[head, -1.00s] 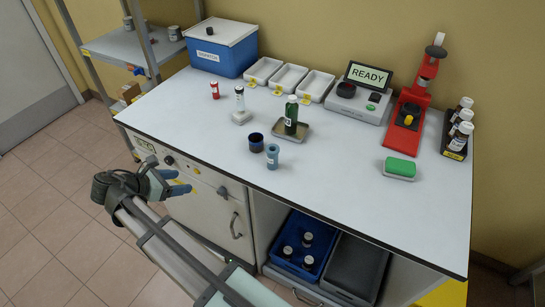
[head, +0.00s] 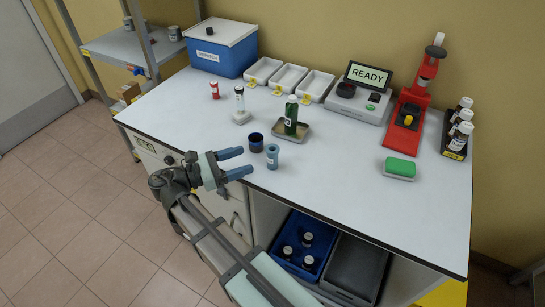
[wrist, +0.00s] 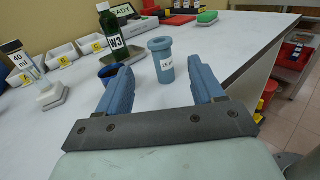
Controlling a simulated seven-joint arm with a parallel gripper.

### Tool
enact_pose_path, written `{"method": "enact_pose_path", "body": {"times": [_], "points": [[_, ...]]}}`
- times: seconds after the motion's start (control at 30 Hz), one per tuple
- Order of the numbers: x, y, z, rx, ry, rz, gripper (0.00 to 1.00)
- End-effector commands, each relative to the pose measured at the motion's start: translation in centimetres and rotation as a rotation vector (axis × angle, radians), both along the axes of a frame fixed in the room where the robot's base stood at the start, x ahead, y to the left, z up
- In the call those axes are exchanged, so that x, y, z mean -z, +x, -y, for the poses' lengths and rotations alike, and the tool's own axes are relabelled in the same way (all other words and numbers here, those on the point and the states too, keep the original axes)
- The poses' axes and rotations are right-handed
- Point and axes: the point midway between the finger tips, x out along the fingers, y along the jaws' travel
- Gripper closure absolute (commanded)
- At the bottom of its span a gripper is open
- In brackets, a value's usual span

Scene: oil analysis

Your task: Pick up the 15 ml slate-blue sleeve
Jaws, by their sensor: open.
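The slate-blue sleeve (head: 272,157) stands upright near the front edge of the bench. In the wrist view the sleeve (wrist: 161,62) shows a white label that seems to read 15 ml, and it stands ahead of the gap between my fingers. My gripper (head: 238,162) is open and empty, just left of the sleeve, with its blue fingertips pointing toward it. In the wrist view my gripper (wrist: 163,85) has its two fingers spread wide. I see no contact with the sleeve.
A dark blue cup (head: 256,142) stands close behind and left of the sleeve. A green bottle (head: 291,115) stands on a metal tray (head: 302,134) behind it. A clear cylinder (head: 239,101) stands further back left. The bench right of the sleeve is clear up to a green sponge (head: 400,167).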

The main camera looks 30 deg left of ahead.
Motion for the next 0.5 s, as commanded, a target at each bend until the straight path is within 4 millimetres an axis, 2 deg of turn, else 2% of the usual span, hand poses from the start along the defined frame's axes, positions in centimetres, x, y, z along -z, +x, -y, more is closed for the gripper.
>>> {"method": "enact_pose_path", "body": {"times": [0.1,0.3,0.5], "points": [[0.0,1.7,1.5,0.002,0.000,-0.001,0.33],[0.0,4.2,3.3,0.001,0.000,-0.002,0.33],[0.0,5.4,4.2,0.000,0.001,-0.003,0.33]]}}
